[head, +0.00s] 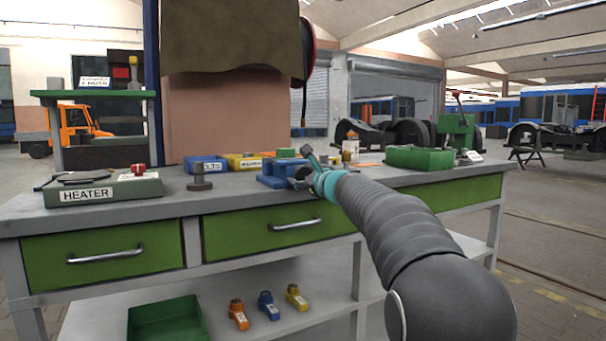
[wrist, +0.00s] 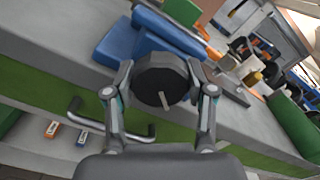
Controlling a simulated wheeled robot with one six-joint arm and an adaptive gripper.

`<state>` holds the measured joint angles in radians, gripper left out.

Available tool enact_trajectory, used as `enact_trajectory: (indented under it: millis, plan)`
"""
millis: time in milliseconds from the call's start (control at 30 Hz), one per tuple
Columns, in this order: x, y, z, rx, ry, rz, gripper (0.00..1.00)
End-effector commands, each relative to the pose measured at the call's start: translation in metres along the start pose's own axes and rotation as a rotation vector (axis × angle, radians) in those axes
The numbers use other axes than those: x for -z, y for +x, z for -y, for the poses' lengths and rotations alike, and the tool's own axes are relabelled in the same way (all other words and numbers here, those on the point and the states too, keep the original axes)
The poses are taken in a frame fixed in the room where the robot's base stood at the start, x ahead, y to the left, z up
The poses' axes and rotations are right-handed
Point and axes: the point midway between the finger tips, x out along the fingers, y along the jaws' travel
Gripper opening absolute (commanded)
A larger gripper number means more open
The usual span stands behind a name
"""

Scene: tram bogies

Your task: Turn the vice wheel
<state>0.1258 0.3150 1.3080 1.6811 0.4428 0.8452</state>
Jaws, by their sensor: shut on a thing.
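The blue vice (head: 279,176) stands on the workbench near its front edge, and it fills the upper middle of the wrist view (wrist: 150,45). Its dark round wheel (wrist: 161,79) faces the wrist camera, with a short pale mark or peg on its lower face. My gripper (wrist: 160,92) has one finger on each side of the wheel and is shut on it. In the head view my gripper (head: 308,176) is at the vice's right end, and the wheel is mostly hidden there by the fingers.
The grey workbench (head: 230,196) carries a heater box (head: 100,191), a dark weight (head: 199,178), blue and yellow bins, and a green tray (head: 421,158). A drawer handle (head: 296,224) juts out below the vice. A lower shelf holds a green crate (head: 167,321) and several small coloured items.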

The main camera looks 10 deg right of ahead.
Motion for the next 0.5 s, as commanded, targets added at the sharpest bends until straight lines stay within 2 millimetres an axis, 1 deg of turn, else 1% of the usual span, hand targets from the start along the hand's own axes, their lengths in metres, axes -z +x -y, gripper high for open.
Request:
enact_trajectory:
  millis: [200, 500]
  plan:
    - [-0.0002, 0.0001, 0.0001, -0.001, 0.074, 0.0, 0.2]
    - [0.0, 0.0001, -0.0001, 0.0, 0.104, 0.0, 0.2]
